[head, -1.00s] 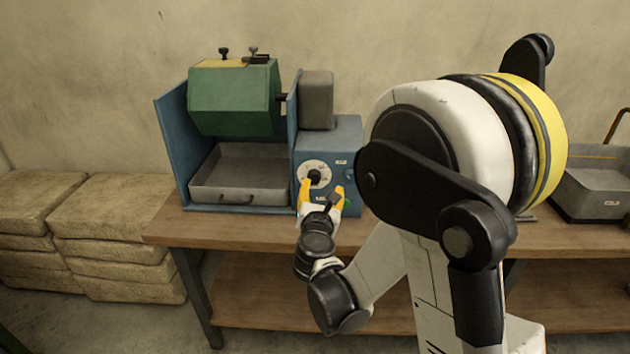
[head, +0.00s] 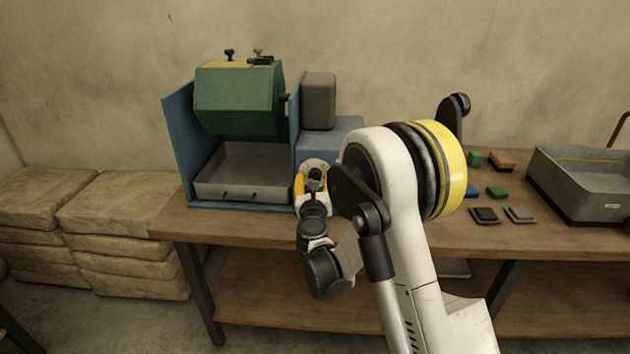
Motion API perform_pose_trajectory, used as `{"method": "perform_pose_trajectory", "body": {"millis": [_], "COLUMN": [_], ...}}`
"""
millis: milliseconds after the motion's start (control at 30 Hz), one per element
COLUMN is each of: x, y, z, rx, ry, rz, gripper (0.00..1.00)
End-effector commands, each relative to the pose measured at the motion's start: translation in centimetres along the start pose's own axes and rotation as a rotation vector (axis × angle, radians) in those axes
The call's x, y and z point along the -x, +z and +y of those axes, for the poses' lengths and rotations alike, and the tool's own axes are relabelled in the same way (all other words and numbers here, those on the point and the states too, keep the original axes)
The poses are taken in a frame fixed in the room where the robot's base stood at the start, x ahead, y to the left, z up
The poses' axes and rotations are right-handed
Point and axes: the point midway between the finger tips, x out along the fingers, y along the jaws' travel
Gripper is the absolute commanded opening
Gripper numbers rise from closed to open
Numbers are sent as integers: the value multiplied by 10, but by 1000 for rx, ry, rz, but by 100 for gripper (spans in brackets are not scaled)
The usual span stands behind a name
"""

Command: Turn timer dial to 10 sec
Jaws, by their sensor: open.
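The timer dial (head: 314,165) is a pale round plate with a dark knob on the front of the blue control box (head: 345,134). My gripper (head: 313,178), with yellow-orange fingers, is right in front of the dial. Its fingers are apart, one at each side of the dark knob as seen from here. I cannot tell whether they touch the knob. The lower part of the dial, its markings and its pointer setting are hidden or too small to read. My arm covers most of the box's front face.
A green drum (head: 238,100) hangs in a blue frame above a grey tray (head: 243,174), left of the box. Small coloured blocks (head: 497,192) and dark plates lie on the wooden bench (head: 420,235) at right, near a grey bin (head: 585,185). Stacked bales (head: 125,225) stand at left.

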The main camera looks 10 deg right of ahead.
Motion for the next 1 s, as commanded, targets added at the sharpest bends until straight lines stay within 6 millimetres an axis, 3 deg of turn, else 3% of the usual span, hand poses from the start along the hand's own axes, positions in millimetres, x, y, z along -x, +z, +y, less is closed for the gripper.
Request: {"method": "perform_pose_trajectory", "body": {"millis": [300,500,1000], "x": [-4,-3,-3], "y": [1,1,0], "z": [0,0,0], "rx": [-1,-1,-113], "ry": [0,0,-2], "rz": [0,0,-6], "gripper": [57,2,1]}}
